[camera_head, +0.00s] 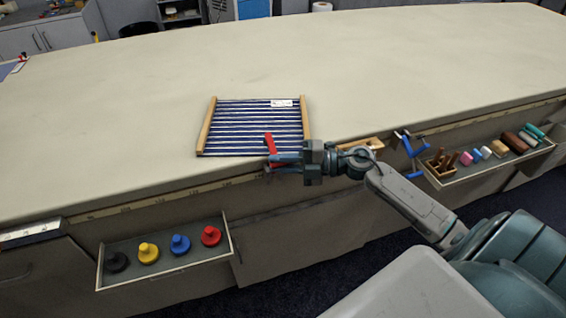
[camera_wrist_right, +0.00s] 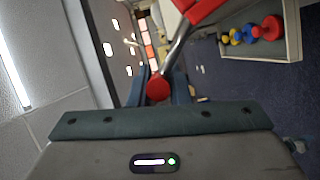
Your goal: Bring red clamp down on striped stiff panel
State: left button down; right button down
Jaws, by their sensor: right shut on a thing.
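The striped stiff panel (camera_head: 245,127), dark blue and white with a wooden rail on its left and right sides, lies on the cloth table near its front edge. My right gripper (camera_head: 279,161) is shut on the red clamp (camera_head: 270,146) at the panel's front right. The clamp's red upper part overlaps the panel's front edge in the head view; I cannot tell if it touches. In the right wrist view the clamp shows a red body (camera_wrist_right: 205,10), a metal bar and a round red end between the fingers (camera_wrist_right: 160,90). My left gripper is not in view.
The long cloth table (camera_head: 400,70) is mostly clear behind the panel. An open tray (camera_head: 167,280) at the front left holds black, yellow, blue and red knobbed pieces. A tray (camera_head: 490,165) at the right holds several small items, with a blue clamp (camera_head: 409,146) beside it.

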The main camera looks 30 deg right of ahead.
jog(key=w+p, duration=0.1)
jog(key=r+m+p, duration=0.1)
jog(key=w+r+m+p, duration=0.1)
jog(key=shift+w+d+g+h, duration=0.3)
jog(key=shift+g, duration=0.1)
jog(key=shift+w+d+m+p, duration=0.15)
jog(key=shift+w+m+p, duration=0.25)
jog(key=shift+w+p, duration=0.15)
jog(key=shift+w, duration=0.15)
jog(key=shift+w+d+r+p, duration=0.2)
jog(key=shift+r+p, duration=0.1)
jog(key=shift+r, duration=0.1)
jog(key=shift+w+r, duration=0.1)
jog(key=shift+r, duration=0.05)
jog(key=c, duration=1.4)
grip_release()
jog(key=shift+o, duration=0.2)
jog(key=shift+w+f, duration=0.25)
jog(key=shift+s+d, duration=0.1)
